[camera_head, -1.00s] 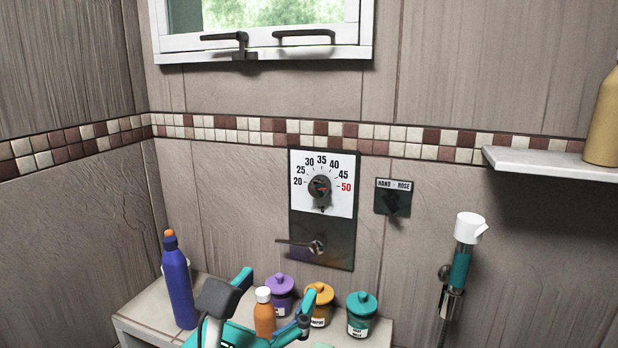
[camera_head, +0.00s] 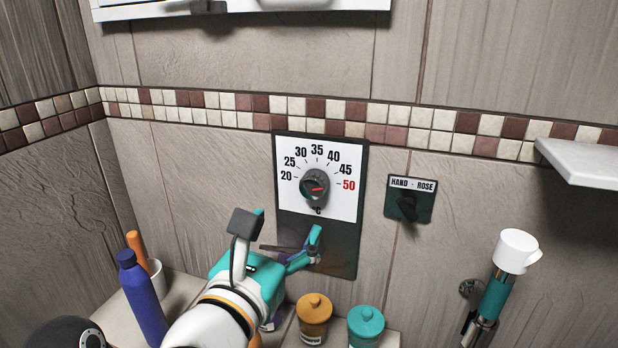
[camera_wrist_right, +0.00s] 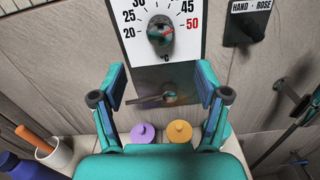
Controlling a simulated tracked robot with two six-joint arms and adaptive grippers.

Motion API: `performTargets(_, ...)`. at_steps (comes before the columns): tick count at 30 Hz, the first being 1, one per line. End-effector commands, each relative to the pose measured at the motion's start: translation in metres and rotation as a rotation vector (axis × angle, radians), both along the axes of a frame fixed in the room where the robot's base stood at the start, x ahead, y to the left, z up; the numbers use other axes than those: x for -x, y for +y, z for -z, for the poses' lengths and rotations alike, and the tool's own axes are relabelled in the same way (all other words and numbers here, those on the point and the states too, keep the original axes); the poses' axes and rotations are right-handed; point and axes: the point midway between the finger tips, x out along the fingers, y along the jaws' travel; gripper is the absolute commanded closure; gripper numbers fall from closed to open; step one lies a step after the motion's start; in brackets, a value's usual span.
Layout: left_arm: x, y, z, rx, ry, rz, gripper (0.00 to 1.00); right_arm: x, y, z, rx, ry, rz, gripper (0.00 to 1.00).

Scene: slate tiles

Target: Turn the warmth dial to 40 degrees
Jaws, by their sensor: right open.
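The warmth dial (camera_head: 316,187) is a round grey knob on a white scale plate (camera_head: 345,208) numbered 20 to 50, with 50 in red. Its red mark points right, roughly towards 50. The dial also shows in the right wrist view (camera_wrist_right: 160,32). My right gripper (camera_head: 287,223) is open and empty, below and in front of the dial, before the dark lower panel. In the right wrist view its fingers (camera_wrist_right: 161,80) are spread wide, with the dial beyond and above them. My left gripper is not in view.
A lever (camera_wrist_right: 152,98) sits on the lower panel, just below the dial. A hand/rose switch (camera_head: 408,207) is to the right. A hand shower (camera_head: 500,280), a white shelf (camera_head: 585,162), jars (camera_head: 314,310) and a blue bottle (camera_head: 142,300) stand around.

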Motion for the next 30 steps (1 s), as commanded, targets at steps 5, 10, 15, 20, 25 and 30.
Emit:
performTargets(5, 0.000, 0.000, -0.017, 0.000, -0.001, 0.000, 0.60, -0.039, -0.014, -0.003, 0.001, 0.003, 0.005, 0.26)
performTargets(10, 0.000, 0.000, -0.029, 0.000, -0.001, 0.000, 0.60, -0.073, -0.024, -0.003, 0.001, 0.003, 0.004, 0.26)
performTargets(15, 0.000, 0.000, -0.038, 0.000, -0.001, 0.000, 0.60, -0.099, -0.032, -0.002, 0.001, 0.003, 0.002, 0.26)
performTargets(20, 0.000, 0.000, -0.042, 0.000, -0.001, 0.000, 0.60, -0.112, -0.036, -0.001, 0.000, 0.001, 0.001, 0.26)
performTargets(25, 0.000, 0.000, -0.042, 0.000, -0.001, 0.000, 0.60, -0.115, -0.037, 0.000, 0.000, 0.001, -0.001, 0.26)
performTargets(30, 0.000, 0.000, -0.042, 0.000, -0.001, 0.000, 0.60, -0.115, -0.037, 0.000, 0.000, 0.001, -0.001, 0.26)
